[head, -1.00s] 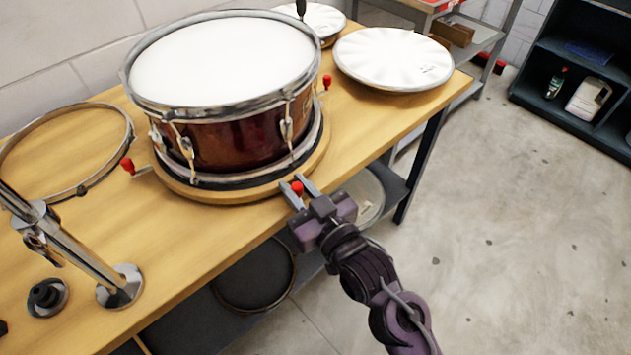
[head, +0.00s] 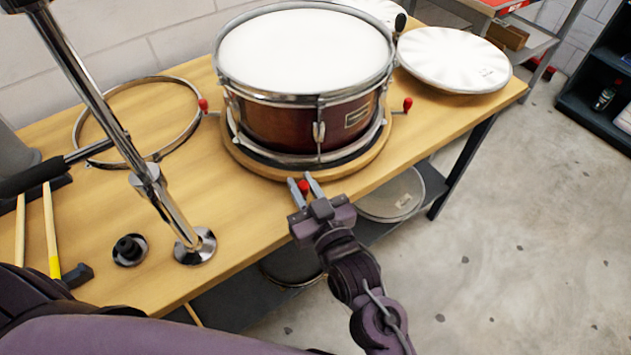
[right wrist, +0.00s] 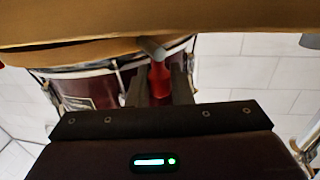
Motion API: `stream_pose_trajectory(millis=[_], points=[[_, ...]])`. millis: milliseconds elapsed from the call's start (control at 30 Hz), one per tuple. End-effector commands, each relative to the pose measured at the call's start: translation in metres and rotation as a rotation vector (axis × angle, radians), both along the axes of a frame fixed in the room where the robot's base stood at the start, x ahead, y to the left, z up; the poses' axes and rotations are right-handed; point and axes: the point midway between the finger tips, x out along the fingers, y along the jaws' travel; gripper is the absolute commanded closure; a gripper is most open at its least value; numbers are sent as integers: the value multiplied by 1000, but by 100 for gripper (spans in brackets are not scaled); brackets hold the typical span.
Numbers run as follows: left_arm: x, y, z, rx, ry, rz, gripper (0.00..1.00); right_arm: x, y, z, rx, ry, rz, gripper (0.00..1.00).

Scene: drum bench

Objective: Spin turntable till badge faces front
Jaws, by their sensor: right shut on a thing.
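A red-brown snare drum (head: 270,124) with a white head sits on a round wooden turntable (head: 244,160) on the bench. The small light badge (head: 357,115) is on the drum's front right side, right of the front lug; it also shows in the right wrist view (right wrist: 78,103). Red knobs stick out of the turntable at left (head: 203,104), right (head: 407,103) and front (head: 304,186). My right gripper (head: 305,183) is shut on the front red knob at the bench edge, seen between its fingers in the right wrist view (right wrist: 160,80). My left gripper is out of view.
A chrome stand (head: 140,165), a loose hoop (head: 80,125), a black knob (head: 130,250) and a hammer (head: 72,275) are left on the bench (head: 205,215). A white drum head (head: 455,58) lies right of the drum. The floor at right is clear.

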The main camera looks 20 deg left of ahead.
Motion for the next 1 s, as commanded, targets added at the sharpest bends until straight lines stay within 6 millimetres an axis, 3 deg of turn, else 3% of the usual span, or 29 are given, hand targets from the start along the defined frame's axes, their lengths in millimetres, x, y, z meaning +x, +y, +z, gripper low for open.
stream_pose_trajectory(millis=[400, 900, 933, 1000], points=[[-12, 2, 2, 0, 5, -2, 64, -4, 19, 1, 1, -1, 4, 100], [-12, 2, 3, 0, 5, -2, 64, -4, 21, 1, 1, -1, 3, 100], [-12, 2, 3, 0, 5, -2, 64, -4, 21, 1, 1, -1, 3, 78], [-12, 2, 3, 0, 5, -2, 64, -4, 21, 1, 1, -1, 2, 69]])
